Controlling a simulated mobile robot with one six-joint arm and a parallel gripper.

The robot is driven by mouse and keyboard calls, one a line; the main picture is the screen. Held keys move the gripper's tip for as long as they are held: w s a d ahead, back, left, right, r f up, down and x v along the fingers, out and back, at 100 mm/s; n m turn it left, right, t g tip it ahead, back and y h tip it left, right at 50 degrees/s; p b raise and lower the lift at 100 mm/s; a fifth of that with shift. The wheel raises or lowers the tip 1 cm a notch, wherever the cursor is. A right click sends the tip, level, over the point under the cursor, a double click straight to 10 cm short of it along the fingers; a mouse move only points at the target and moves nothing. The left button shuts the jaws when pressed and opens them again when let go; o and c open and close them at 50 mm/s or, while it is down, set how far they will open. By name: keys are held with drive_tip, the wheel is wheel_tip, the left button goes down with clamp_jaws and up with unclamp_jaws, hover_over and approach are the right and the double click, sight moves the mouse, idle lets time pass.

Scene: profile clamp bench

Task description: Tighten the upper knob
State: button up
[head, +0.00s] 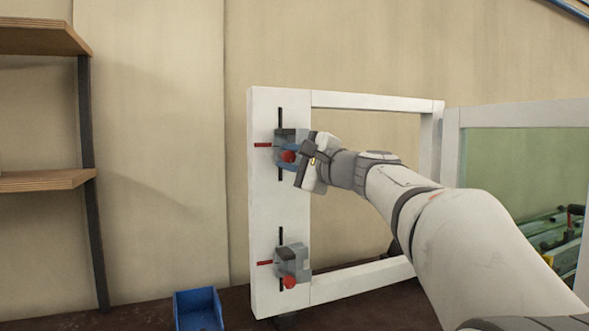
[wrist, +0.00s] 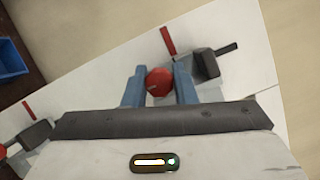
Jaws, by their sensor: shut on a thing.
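The upper knob is red and round (head: 288,156), on a grey clamp (head: 283,135) high on the left post of a white frame (head: 265,210). My gripper (head: 295,152) reaches it from the right. In the wrist view the upper knob (wrist: 159,81) sits between the two blue fingers of my gripper (wrist: 160,84), which are shut on it. The lower knob (head: 289,282), also red, is on a second grey clamp (head: 293,261) farther down the same post, clear of my gripper.
A blue bin (head: 198,309) stands on the dark bench at the lower left; it also shows in the wrist view (wrist: 10,58). Wooden shelves (head: 45,180) stand at the far left. A second white frame (head: 525,112) with a greenish panel is at the right.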

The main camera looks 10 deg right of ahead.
drive_tip(key=shift+s+a+r+m+t+b, duration=0.1)
drive_tip(key=shift+r+m+t+b, duration=0.3)
drive_tip(key=shift+m, duration=0.3)
drive_tip(key=o, duration=0.7)
drive_tip(key=shift+f, duration=0.15)
drive_tip(key=v, duration=0.8)
drive_tip(key=shift+b, duration=0.35)
